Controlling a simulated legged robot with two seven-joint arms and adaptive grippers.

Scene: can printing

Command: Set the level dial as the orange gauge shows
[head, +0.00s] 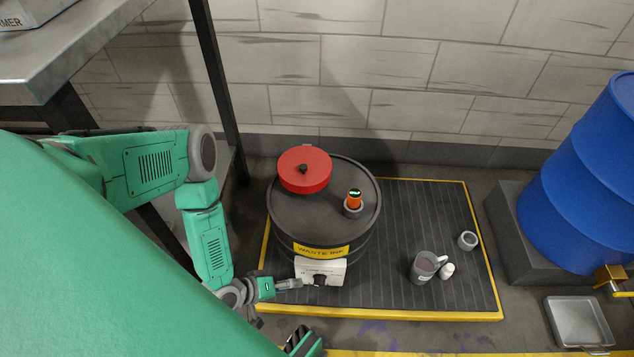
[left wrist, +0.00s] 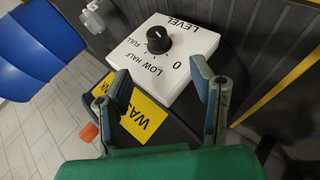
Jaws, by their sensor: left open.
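The white dial panel (head: 322,270) is on the front of the black waste ink drum (head: 330,222), below its yellow label. In the left wrist view, its black knob (left wrist: 158,40) is surrounded by the marks 0, LOW, HALF and FULL. A pale line shows on the knob, but I cannot tell its exact setting. The orange gauge (head: 354,198) stands on the drum lid with a dark and pale band near its top; its reading is too small to make out. My left gripper (left wrist: 162,76) is open, its fingers short of the knob and apart from it.
A red round lid (head: 304,170) sits on the drum top. A blue barrel (head: 590,180) and metal tray (head: 578,322) are further right. A table leg (head: 216,85) rises behind my left arm.

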